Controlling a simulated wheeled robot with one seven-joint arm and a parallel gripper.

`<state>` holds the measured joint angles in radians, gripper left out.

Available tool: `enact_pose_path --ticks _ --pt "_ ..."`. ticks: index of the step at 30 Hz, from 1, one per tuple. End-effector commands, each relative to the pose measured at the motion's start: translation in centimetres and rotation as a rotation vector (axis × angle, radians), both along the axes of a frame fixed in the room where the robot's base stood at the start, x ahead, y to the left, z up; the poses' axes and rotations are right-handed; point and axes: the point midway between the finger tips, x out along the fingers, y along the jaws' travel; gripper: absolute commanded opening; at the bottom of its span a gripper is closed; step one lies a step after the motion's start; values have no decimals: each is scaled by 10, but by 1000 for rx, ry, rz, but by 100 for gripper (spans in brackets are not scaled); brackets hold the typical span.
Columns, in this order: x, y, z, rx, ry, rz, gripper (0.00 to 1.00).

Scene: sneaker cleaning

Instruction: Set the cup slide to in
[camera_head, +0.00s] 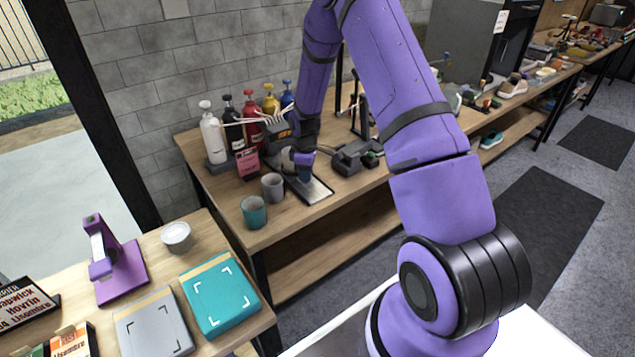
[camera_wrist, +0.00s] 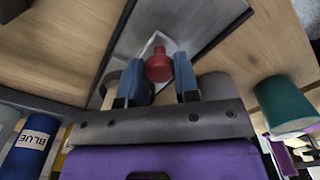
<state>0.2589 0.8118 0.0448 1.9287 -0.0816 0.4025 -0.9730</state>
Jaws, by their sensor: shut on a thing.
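The cup slide (camera_head: 318,190) is a flat grey plate with a dark border on the wooden bench, under my arm. In the wrist view its metal track (camera_wrist: 205,25) runs up and away, with a pale angular piece and a red knob (camera_wrist: 158,66) on it. My gripper (camera_head: 300,170) is low over the slide. In the wrist view the blue fingertips of my gripper (camera_wrist: 160,80) stand on either side of the red knob, closed on it. My gripper and arm hide part of the slide in the head view.
A grey cup (camera_head: 272,187) and a teal cup (camera_head: 254,212) stand left of the slide. Several coloured bottles (camera_head: 249,133) stand behind. A dark device (camera_head: 355,158) sits to the right. Bare bench lies in front of the slide.

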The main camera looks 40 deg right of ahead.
Motion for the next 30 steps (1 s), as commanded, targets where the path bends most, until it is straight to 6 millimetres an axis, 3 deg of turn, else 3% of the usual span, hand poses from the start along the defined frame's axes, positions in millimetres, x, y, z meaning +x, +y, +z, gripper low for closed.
enact_pose_path --ticks 3,6,17,18,21,30 --pt "23 1 0 -1 -2 1 0" --pt "33 1 0 -1 -1 0 0" --pt "37 1 0 -1 1 -2 0" --pt "37 1 0 -1 1 -2 34" --pt "37 1 0 -1 1 -1 55" --pt "37 1 2 0 0 -1 55"
